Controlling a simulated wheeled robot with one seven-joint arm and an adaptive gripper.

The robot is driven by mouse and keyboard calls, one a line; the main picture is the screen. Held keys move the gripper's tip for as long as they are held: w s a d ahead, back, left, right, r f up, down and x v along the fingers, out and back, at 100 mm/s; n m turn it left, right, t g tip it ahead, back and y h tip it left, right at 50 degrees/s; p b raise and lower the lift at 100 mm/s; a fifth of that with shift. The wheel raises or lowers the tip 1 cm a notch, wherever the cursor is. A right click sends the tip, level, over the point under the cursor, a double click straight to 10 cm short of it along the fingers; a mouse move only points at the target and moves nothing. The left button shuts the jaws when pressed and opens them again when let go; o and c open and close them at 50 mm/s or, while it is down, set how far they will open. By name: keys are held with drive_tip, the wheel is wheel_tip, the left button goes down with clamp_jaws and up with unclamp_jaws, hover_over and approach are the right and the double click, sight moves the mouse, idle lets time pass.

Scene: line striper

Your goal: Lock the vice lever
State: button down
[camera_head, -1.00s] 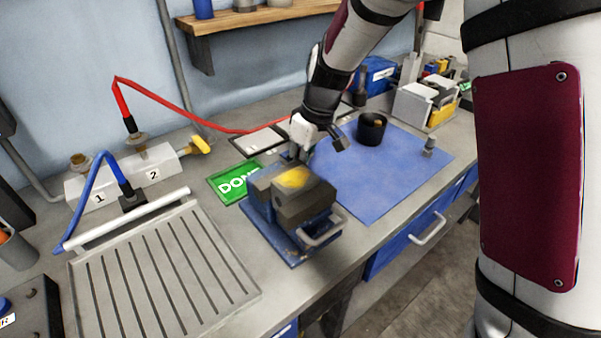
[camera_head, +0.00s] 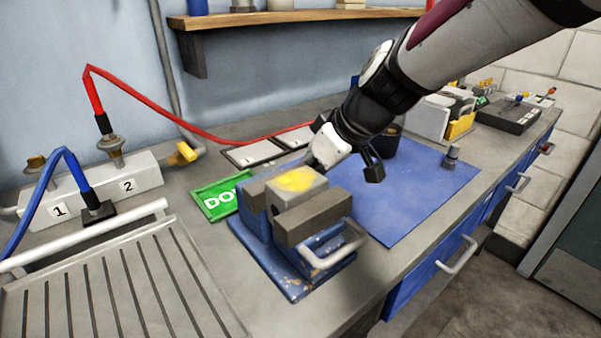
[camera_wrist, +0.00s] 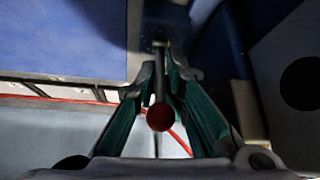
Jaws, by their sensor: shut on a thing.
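The vice (camera_head: 287,235) is blue with grey jaws and stands on the bench. A block with a yellow top (camera_head: 297,180) sits between its jaws. A silver loop handle (camera_head: 335,250) is at its front. My gripper (camera_head: 314,164) is low at the vice's far side, its fingertips mostly hidden behind it in the head view. In the wrist view, the green-padded fingers of my gripper (camera_wrist: 160,80) close around a thin lever with a red ball end (camera_wrist: 160,117). The lever is hidden in the head view.
A green DONE sign (camera_head: 217,199) lies left of the vice. A blue mat (camera_head: 400,205) is to the right, with a small grey part (camera_head: 451,157) on it. A slotted tray (camera_head: 120,290) is at front left. A red hose (camera_head: 150,103) runs behind.

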drive_tip(key=shift+d+r+t+b, duration=0.15)
drive_tip(key=shift+r+t+b, duration=0.25)
drive_tip(key=shift+b, duration=0.85)
drive_tip(key=c, duration=1.8)
unclamp_jaws()
drive_tip(key=shift+o, duration=0.2)
drive_tip(key=shift+s+f+y, duration=0.1)
drive_tip(key=shift+s+y, duration=0.05)
drive_tip(key=shift+y, duration=0.15)
drive_tip(key=shift+s+f, duration=0.1)
drive_tip(key=shift+f, duration=0.1)
drive_tip(key=p, duration=0.2)
drive_tip(key=g+p, duration=0.1)
drive_tip(key=p, duration=0.2)
drive_tip(key=shift+w+a+r+h+p, duration=0.25)
drive_tip(key=shift+r+h+p, duration=0.05)
drive_tip(key=shift+h, duration=0.1)
drive_tip(key=p, duration=0.3)
drive_tip(key=g+h+p, duration=0.1)
drive_tip(key=p, duration=0.2)
drive_tip(key=shift+w+a+g, duration=0.2)
drive_tip(key=shift+w+g, duration=0.05)
drive_tip(key=shift+g, duration=0.05)
